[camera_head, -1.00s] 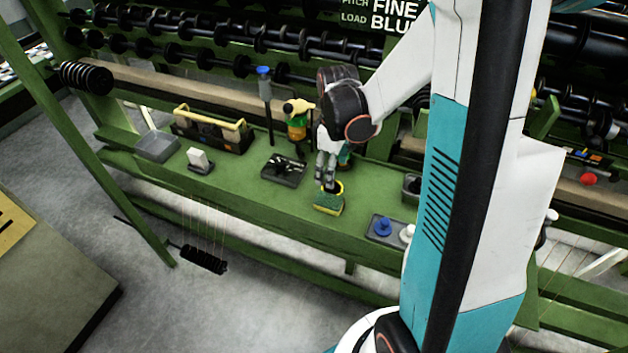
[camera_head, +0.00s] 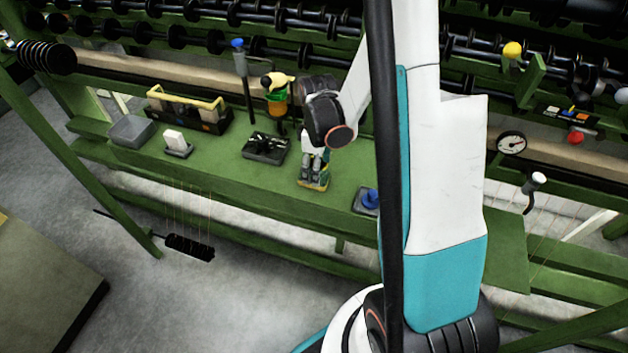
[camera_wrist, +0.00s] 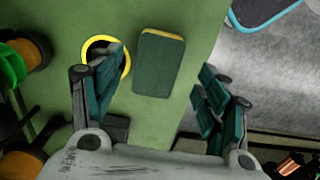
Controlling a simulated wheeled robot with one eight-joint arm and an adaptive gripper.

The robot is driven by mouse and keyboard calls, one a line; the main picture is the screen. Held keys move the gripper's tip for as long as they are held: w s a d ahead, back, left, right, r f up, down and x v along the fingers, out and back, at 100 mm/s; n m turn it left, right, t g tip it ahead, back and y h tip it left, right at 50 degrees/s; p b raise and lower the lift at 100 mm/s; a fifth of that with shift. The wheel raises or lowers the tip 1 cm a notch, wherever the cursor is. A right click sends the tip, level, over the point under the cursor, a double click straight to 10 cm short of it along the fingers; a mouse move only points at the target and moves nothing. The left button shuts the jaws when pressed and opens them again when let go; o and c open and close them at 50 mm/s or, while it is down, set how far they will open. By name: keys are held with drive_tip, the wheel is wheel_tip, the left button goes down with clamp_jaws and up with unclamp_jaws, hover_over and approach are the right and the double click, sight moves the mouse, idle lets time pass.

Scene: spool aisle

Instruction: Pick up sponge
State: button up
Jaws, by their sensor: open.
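The sponge (camera_wrist: 159,64) is a dark green block with a yellow edge. It lies flat on the green bench in the wrist view, ahead of and between the two fingers of my gripper (camera_wrist: 158,100). My gripper is open and empty, with a gap between each finger and the sponge. A yellow ring (camera_wrist: 106,58) lies beside the sponge, partly hidden by the left finger. In the head view my gripper (camera_head: 313,184) points down over the sponge (camera_head: 312,187), which it mostly hides.
A dark tray (camera_head: 267,148) with black parts, a white block on a stand (camera_head: 176,143) and a grey bin (camera_head: 132,131) stand to the left on the bench. A blue knobbed piece (camera_head: 369,198) is to the right. The bench's front edge is close to the sponge.

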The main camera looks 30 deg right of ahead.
wheel_tip(320, 180, down, 4)
drive_tip(key=shift+w+d+r+b, duration=0.1)
drive_tip(key=shift+b, duration=0.6)
drive_tip(key=shift+c, duration=0.5)
drive_tip(key=c, duration=0.7)
drive_tip(key=shift+r, duration=0.2)
wheel_tip(320, 180, up, 20)
drive_tip(key=p, duration=0.7)
drive_tip(key=shift+f, duration=0.15)
drive_tip(key=shift+c, duration=0.3)
